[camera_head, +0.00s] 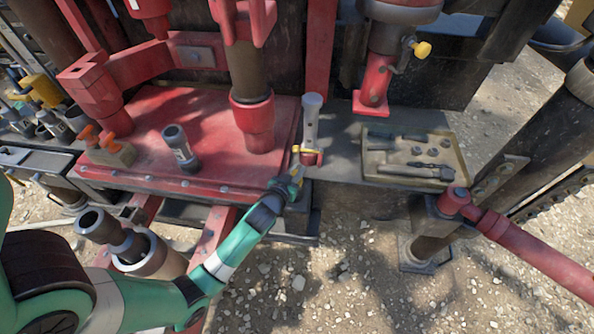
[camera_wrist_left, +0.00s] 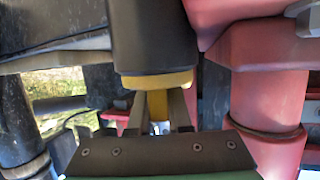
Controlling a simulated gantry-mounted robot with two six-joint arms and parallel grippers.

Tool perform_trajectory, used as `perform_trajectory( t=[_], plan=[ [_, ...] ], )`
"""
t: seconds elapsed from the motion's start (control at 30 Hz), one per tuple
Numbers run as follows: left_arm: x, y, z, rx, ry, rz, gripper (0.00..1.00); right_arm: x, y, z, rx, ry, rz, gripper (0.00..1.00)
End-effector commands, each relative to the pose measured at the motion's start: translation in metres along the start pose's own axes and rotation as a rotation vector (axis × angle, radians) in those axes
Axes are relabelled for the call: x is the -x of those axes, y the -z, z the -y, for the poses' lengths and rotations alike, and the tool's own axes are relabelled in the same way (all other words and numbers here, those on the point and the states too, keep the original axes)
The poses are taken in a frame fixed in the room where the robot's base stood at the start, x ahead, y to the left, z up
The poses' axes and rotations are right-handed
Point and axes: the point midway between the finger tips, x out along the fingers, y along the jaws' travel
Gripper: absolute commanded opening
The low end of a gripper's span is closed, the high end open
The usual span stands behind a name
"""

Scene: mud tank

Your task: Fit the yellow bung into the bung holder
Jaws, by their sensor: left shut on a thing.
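My left gripper (camera_head: 297,172) is shut on a yellow part that I take as the yellow bung (camera_head: 304,150), by the right front corner of the red deck. In the left wrist view, a yellow piece (camera_wrist_left: 159,108) sits between the two fingers (camera_wrist_left: 158,122). Just beyond it is a dark cylinder (camera_wrist_left: 153,38) with a yellow lower rim. In the head view, an upright grey cylinder (camera_head: 311,118) stands above the yellow part, with a small red piece (camera_head: 311,158) at its foot. I cannot tell which part is the bung holder, or whether the bung touches it.
A tan tray (camera_head: 453,157) of tools lies on the grey ledge to the right. A grey cylindrical piece (camera_head: 180,147) and an orange-handled piece (camera_head: 110,148) stand on the red deck (camera_head: 215,112). A red valve with a yellow knob (camera_head: 422,49) hangs above. Red pillars crowd the left side.

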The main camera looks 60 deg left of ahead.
Motion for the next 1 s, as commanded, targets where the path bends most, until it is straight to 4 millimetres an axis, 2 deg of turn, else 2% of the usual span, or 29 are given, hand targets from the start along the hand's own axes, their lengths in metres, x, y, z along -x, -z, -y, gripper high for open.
perform_trajectory(
  t=[0.03, 0.07, 0.2, 0.27, 0.53, 0.67, 1.0],
  plan=[
    [0.0, 0.0, 0.0, 0.0, 0.0, 0.0, 0.0, 0.0, 0.0, 0.0, 0.0, 0.0, 0.0, 0.5],
    [0.0, 0.0, 0.0, 0.0, 0.0, 0.0, 0.19, 0.0, 0.0, 0.0, 0.0, 0.0, 0.0, 0.5],
    [0.0, 0.0, 0.0, 0.0, 0.0, 0.0, 0.44, 0.0, 0.0, 0.0, 0.0, 0.0, 0.0, 0.5],
    [0.0, 0.0, 0.0, 0.0, 0.0, 0.0, 0.52, 0.0, 0.0, 0.0, 0.0, 0.0, 0.0, 0.5],
    [0.001, 0.0, 0.0, 0.0, 0.0, 0.0, 0.52, 0.0, 0.0, 0.0, 0.0, 0.0, 0.0, 0.5],
    [0.012, 0.001, 0.0, -0.001, -0.001, 0.001, 0.52, -0.004, 0.004, 0.0, 0.0, 0.0, 0.0, 0.5],
    [0.088, 0.002, -0.001, -0.003, -0.003, 0.002, 0.52, -0.02, 0.018, 0.0, 0.0, 0.0, 0.0, 0.5]
  ],
)
